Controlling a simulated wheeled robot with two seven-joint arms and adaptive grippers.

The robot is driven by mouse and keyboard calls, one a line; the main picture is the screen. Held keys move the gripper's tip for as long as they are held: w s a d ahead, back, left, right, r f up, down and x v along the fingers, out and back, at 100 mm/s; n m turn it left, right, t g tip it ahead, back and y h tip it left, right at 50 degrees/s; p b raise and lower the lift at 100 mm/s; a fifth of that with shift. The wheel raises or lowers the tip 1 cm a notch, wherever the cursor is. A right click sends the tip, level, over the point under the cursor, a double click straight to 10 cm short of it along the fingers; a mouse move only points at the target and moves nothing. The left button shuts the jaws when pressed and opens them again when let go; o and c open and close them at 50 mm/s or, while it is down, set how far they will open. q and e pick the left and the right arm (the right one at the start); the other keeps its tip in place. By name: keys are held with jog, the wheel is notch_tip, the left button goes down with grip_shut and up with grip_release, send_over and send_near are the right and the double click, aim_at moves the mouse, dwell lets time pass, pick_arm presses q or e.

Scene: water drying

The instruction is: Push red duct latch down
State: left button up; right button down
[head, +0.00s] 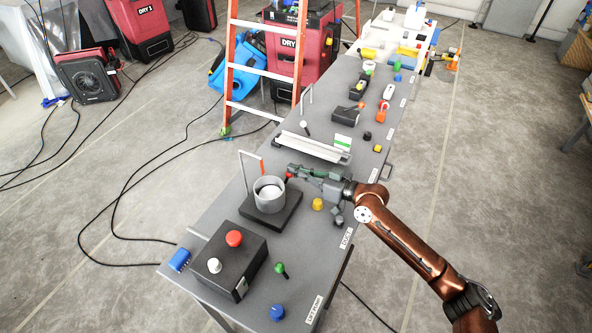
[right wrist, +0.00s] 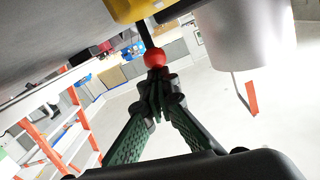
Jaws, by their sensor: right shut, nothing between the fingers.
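The red duct latch has a round red knob (right wrist: 154,58) on a short dark stem, seen in the right wrist view. In the head view its red end (head: 290,176) shows small beside the grey duct cylinder (head: 268,203), which stands on a dark base. My right gripper (right wrist: 157,75) is shut and empty. Its fingertips are right at the knob, touching it or nearly so. In the head view the right gripper (head: 297,169) reaches in from the right, just beyond the cylinder. The cylinder also shows in the right wrist view (right wrist: 248,40). My left gripper is out of view.
A thin bent rod with a red end (head: 262,165) rises behind the cylinder. A yellow knob (head: 318,204) sits to its right. A dark box with a red button (head: 234,239) stands nearer. A white channel (head: 312,148) lies beyond the gripper, and an orange ladder (head: 265,55) stands behind the table.

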jog(key=r, duration=0.1)
jog(key=w+a+r+p, duration=0.1)
jog(key=r, duration=0.1)
jog(key=shift+a, duration=0.1)
jog(key=r+v, duration=0.1)
jog(key=v, duration=0.8)
jog(key=shift+d+r, duration=0.2)
jog(key=shift+d, duration=0.2)
jog(key=shift+d, duration=0.1)
